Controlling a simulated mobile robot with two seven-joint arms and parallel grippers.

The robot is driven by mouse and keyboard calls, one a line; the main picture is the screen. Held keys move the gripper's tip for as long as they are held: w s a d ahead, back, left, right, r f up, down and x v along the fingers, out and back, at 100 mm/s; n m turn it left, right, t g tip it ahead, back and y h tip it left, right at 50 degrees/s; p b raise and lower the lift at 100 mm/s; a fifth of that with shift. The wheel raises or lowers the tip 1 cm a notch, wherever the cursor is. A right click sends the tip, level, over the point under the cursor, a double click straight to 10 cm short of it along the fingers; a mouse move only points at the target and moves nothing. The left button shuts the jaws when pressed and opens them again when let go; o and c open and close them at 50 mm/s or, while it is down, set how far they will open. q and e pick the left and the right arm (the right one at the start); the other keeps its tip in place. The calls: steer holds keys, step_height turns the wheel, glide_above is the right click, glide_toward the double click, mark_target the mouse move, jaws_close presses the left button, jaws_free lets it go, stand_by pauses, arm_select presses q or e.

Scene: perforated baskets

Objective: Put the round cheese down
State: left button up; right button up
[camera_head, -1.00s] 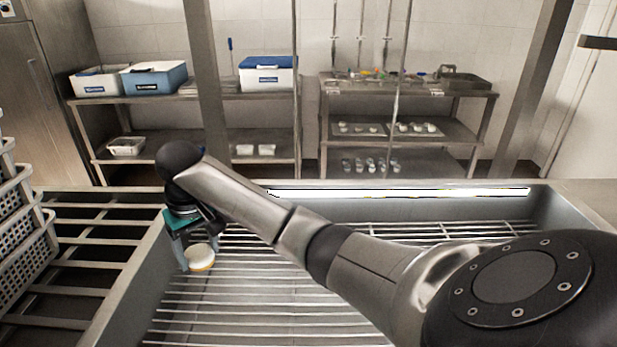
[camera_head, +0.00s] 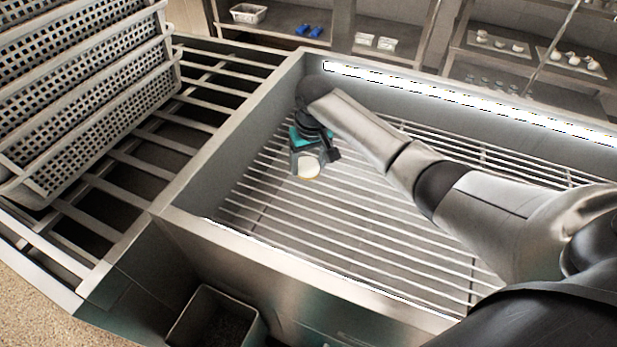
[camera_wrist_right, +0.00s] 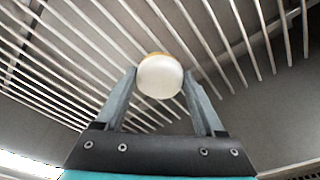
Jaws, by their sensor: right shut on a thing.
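The round cheese (camera_head: 309,167) is a small pale disc with a yellowish edge. My right gripper (camera_head: 312,163) is shut on it, over the left part of a slatted metal basin (camera_head: 262,220). In the right wrist view the cheese (camera_wrist_right: 160,76) sits between the two grey fingertips, with the basin's bars behind it. I cannot tell whether the cheese touches the bars. My left gripper is not in view.
Perforated baskets (camera_head: 90,95) are stacked on a slatted rack (camera_head: 150,160) left of the basin. The basin's raised walls surround the bars. An open bin (camera_head: 215,320) stands below the front. The bars right of my gripper are largely bare.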

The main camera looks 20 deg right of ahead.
mark_target(309, 167)
steer(key=shift+f, duration=0.4)
step_height(309, 167, down, 3)
steer(key=shift+r+b, duration=0.15)
steer(key=shift+b, duration=0.55)
steer(key=shift+f, duration=0.45)
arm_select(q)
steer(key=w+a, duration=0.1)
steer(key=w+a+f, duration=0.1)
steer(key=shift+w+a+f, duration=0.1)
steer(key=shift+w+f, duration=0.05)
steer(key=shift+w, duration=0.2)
arm_select(e)
steer(key=o, duration=1.1)
steer(key=shift+f, duration=0.15)
steer(key=o, duration=0.4)
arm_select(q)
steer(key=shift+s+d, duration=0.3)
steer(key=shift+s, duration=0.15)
arm_select(e)
steer(key=shift+o, duration=0.2)
